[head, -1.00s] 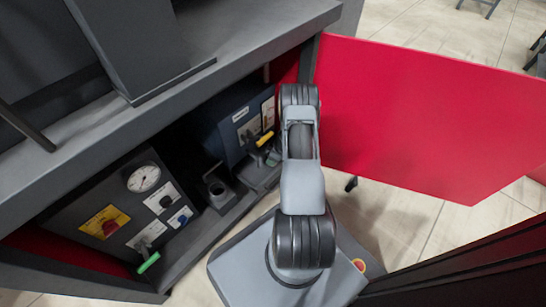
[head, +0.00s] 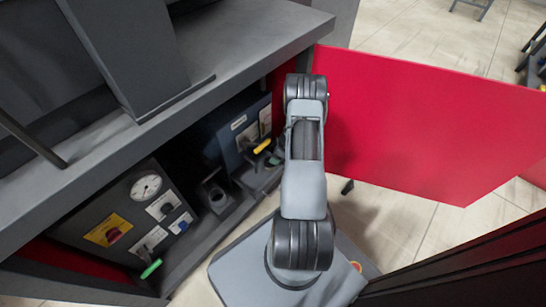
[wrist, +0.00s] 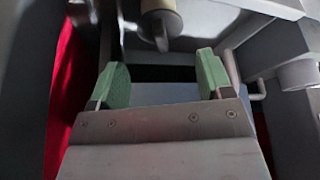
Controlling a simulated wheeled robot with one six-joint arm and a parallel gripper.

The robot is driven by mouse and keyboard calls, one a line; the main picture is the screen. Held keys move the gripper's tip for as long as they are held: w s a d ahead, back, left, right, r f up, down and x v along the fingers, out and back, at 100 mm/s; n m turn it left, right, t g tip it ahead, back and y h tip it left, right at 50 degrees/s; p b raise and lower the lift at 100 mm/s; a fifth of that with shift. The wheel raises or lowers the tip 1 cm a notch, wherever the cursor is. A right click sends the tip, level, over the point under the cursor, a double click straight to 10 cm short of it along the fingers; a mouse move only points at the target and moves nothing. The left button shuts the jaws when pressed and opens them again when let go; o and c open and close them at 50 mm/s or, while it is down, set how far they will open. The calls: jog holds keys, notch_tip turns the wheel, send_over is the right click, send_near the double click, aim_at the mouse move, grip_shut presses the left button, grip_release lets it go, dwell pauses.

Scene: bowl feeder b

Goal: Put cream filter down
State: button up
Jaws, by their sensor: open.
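A cream cylinder (wrist: 160,7), which looks like the cream filter, shows at the top of the wrist view above a dark grey rounded part. My gripper (wrist: 158,80) is open, with its two green pads wide apart and nothing between them. The cream cylinder is beyond the pads and apart from them. In the head view my arm hides the gripper, and I cannot make out the cream filter there.
An open red door (head: 430,125) stands to the right of my arm. The cabinet holds a panel with a gauge (head: 145,187), a green-handled valve (head: 150,269) and a blue box (head: 240,130) with a yellow handle (head: 262,146). A dark top (head: 250,40) overhangs it.

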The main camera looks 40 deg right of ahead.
jog(key=shift+p+v, duration=0.5)
jog(key=shift+v, duration=1.5)
jog(key=shift+s, duration=0.1)
